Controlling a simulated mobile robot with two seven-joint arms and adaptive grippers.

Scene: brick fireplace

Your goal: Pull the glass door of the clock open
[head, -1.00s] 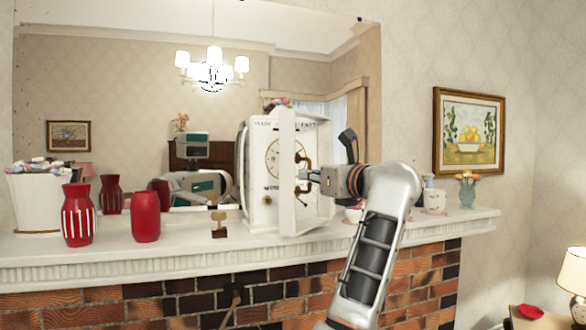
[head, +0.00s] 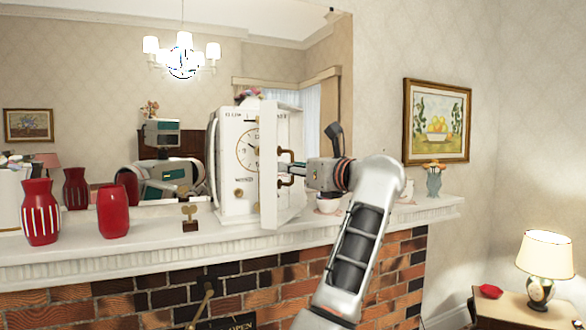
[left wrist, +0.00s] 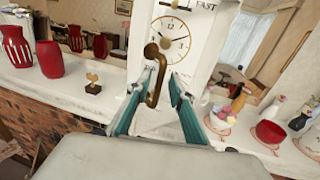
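The white clock (head: 232,165) stands on the mantel, and its round dial shows in both views. Its white-framed glass door (head: 269,165) stands swung out from the clock front, seen nearly edge-on in the head view. A brass handle (head: 286,182) sits on the door; it also shows in the left wrist view (left wrist: 153,88). My left gripper (head: 300,174) is at the handle, right of the door. In the left wrist view its teal fingers (left wrist: 163,78) are apart with the handle between their tips, nearer the left finger. My right gripper is out of view.
Red vases (head: 113,211) and a small brass key-shaped piece (head: 190,213) stand left of the clock on the mantel (head: 150,235). Right of it are a bowl (head: 328,204) and a flower vase (head: 433,182). A mirror is behind.

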